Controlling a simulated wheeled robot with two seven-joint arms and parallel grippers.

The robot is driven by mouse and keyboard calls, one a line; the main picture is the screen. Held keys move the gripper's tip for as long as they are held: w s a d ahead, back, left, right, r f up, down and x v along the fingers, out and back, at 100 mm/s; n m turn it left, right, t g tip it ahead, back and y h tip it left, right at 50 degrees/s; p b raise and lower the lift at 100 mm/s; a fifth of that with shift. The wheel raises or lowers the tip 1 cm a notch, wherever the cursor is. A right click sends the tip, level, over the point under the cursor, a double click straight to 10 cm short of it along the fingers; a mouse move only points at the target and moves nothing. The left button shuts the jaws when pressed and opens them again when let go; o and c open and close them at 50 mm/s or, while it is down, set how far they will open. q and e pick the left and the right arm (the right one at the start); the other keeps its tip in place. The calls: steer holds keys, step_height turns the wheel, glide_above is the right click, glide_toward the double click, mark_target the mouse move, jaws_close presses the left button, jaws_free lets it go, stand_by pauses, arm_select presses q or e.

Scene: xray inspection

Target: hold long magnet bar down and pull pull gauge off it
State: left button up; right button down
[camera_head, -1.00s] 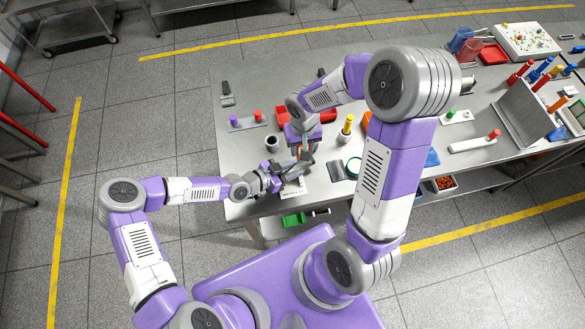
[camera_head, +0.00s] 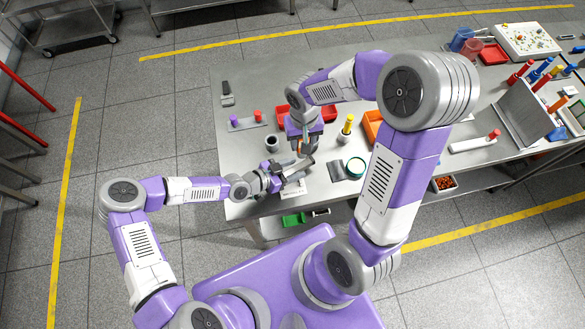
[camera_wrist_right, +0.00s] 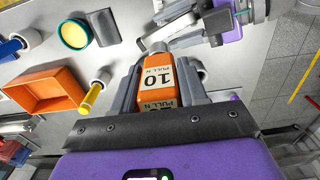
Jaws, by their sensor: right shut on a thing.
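The orange pull gauge (camera_wrist_right: 157,76), marked "10 PULL N", sits between the jaws of my right gripper (camera_wrist_right: 160,85) in the right wrist view. My right gripper (camera_head: 304,146) is shut on it above the table's front left part. The gauge's grey tip points to a grey bar-like piece (camera_wrist_right: 178,38), probably the long magnet bar; I cannot tell if they touch. My left gripper (camera_head: 289,178) is low at the table's front edge, beside that piece, and also shows in the right wrist view (camera_wrist_right: 212,28). Its jaws are too small and overlapped to read.
A yellow-topped post (camera_head: 347,124), a dark block (camera_head: 336,171) and a green-ringed round dish (camera_head: 355,168) stand right of the grippers. A dark cup (camera_head: 271,143) stands to the left. An orange tray (camera_head: 372,124) and red bins (camera_head: 327,115) lie behind. A white card (camera_head: 293,189) lies at the front edge.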

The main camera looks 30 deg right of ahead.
arm_select(q)
steer(key=shift+o, duration=0.5)
steer(key=v, duration=1.1)
steer(key=shift+a+r, duration=0.25)
steer(key=shift+a, duration=0.2)
